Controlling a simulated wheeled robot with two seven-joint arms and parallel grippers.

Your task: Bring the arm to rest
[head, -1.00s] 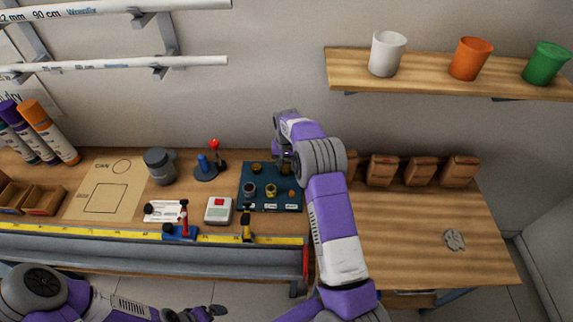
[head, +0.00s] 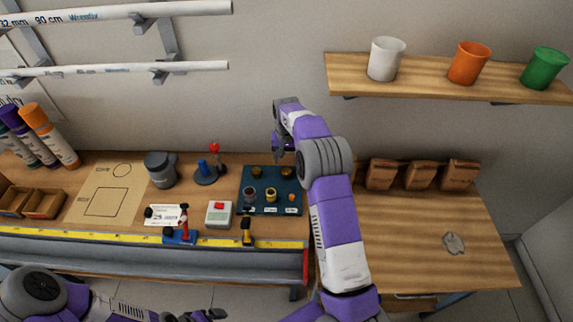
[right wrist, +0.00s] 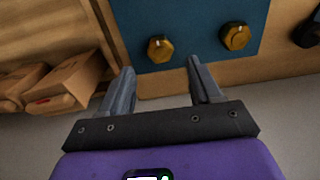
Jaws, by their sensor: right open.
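My right arm (head: 333,210) reaches up over the bench, and its gripper (head: 280,146) is above the back edge of a dark blue mat (head: 245,207). In the right wrist view the right gripper (right wrist: 160,88) is open, with nothing between its fingers. Two brass fittings on the mat, a left one (right wrist: 160,49) and a right one (right wrist: 235,37), lie beyond the fingertips, apart from them. My left gripper (head: 208,315) is low at the bottom edge of the head view; its jaw state is unclear.
Brown boxes (head: 420,175) stand right of my right arm. A shelf (head: 440,78) with cups hangs above them. The right bench top (head: 410,240) is mostly clear.

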